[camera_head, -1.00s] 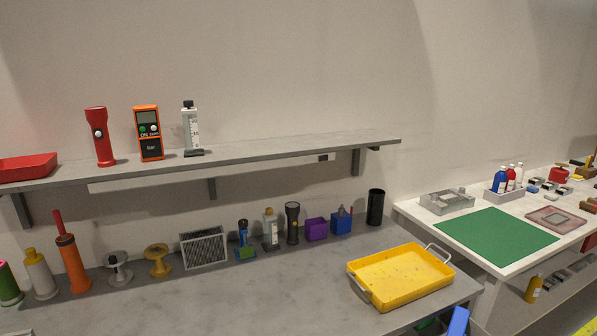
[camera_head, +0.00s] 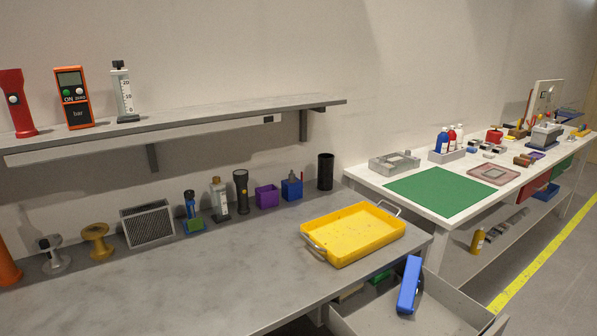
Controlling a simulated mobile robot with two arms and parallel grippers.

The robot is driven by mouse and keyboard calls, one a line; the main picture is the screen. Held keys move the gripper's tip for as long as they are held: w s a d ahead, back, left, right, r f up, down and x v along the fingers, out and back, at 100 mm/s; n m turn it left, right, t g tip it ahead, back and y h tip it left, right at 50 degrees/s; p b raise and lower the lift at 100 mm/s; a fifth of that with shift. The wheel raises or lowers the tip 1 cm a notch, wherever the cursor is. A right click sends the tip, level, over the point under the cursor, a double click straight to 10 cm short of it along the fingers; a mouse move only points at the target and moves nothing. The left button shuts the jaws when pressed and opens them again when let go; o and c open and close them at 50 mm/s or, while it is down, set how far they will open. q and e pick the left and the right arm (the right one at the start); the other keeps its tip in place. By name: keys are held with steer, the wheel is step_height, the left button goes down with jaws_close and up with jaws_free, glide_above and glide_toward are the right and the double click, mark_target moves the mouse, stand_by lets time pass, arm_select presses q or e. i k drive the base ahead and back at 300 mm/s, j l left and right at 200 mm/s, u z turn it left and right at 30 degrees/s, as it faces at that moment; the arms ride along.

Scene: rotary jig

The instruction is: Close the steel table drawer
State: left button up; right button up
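The steel table (camera_head: 215,285) has a grey top and fills the lower left of the head view. Its drawer (camera_head: 462,309) is pulled out at the lower right, below the table's right end. A long blue object (camera_head: 409,284) lies in the drawer, tilted against its inside. The drawer's front and handle are not clearly shown, as the bottom edge of the picture cuts the drawer off. Neither of my grippers is in view.
A yellow tray (camera_head: 352,234) stands near the table's right end. A white table (camera_head: 362,178) with a green mat (camera_head: 440,191) stands behind to the right. Grey floor (camera_head: 540,290) with a yellow line (camera_head: 545,252) is open at the right.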

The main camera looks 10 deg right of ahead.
mark_target(440, 308)
steer(key=z, duration=1.45)
